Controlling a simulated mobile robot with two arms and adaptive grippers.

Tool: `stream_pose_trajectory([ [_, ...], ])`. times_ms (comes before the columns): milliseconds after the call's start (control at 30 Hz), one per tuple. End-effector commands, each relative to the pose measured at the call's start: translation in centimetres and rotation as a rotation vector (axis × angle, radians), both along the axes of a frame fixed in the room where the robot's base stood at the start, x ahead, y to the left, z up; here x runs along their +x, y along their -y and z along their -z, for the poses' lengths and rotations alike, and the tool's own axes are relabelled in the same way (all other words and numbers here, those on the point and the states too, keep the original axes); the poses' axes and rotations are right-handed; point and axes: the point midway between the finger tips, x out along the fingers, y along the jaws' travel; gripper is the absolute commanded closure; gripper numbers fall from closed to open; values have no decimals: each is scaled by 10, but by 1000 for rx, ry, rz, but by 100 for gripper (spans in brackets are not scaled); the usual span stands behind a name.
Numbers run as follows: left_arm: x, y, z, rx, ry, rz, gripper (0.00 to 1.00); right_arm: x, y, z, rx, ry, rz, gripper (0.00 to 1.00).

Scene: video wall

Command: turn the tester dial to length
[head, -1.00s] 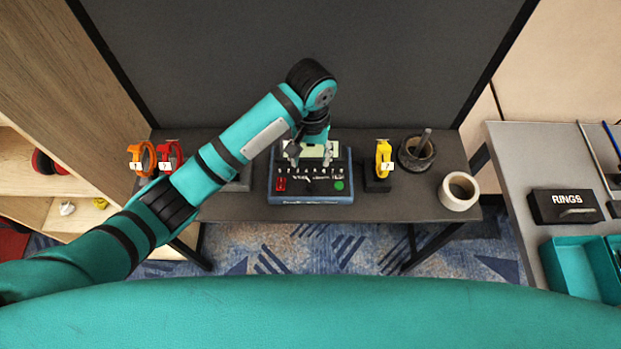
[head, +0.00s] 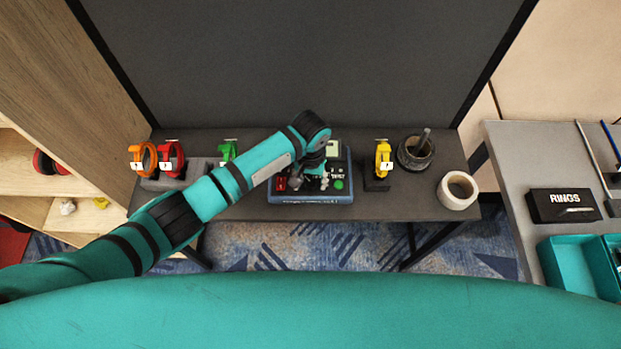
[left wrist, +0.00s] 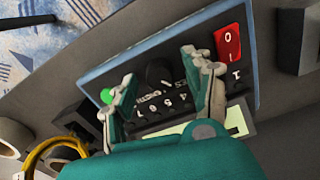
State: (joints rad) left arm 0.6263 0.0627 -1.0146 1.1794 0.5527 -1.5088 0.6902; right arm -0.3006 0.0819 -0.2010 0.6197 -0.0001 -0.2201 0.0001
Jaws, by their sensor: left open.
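The tester (head: 345,197), a black box with a blue casing, sits on the dark table. My left gripper (head: 312,183) is over its front part and hides the dial in the head view. In the left wrist view the black dial (left wrist: 157,73) shows between the open fingers of my left gripper (left wrist: 165,92), with white numbers and lettering on the panel beside it. I cannot tell whether the fingers touch the dial. The red switch (left wrist: 228,43), the green button (left wrist: 106,96) and the pale screen (head: 332,149) also show. My right gripper is out of view.
Orange (head: 143,158), red (head: 171,158) and green (head: 228,150) bands stand left of the tester. A side table holds a black RINGS box (head: 563,206).

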Motion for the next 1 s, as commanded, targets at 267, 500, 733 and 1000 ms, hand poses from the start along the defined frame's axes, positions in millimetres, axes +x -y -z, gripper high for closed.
stream_pose_trajectory([
  [267, 0, 0, 0, 0, 0, 0, 81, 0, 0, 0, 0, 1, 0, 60],
  [500, 0, 0, -1, 0, 0, 0, 100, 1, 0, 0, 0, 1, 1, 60],
  [733, 0, 0, -2, 1, 0, 34, 100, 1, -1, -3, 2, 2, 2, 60],
  [1000, 0, 0, -3, 1, -1, 192, 100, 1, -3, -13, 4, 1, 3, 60],
])
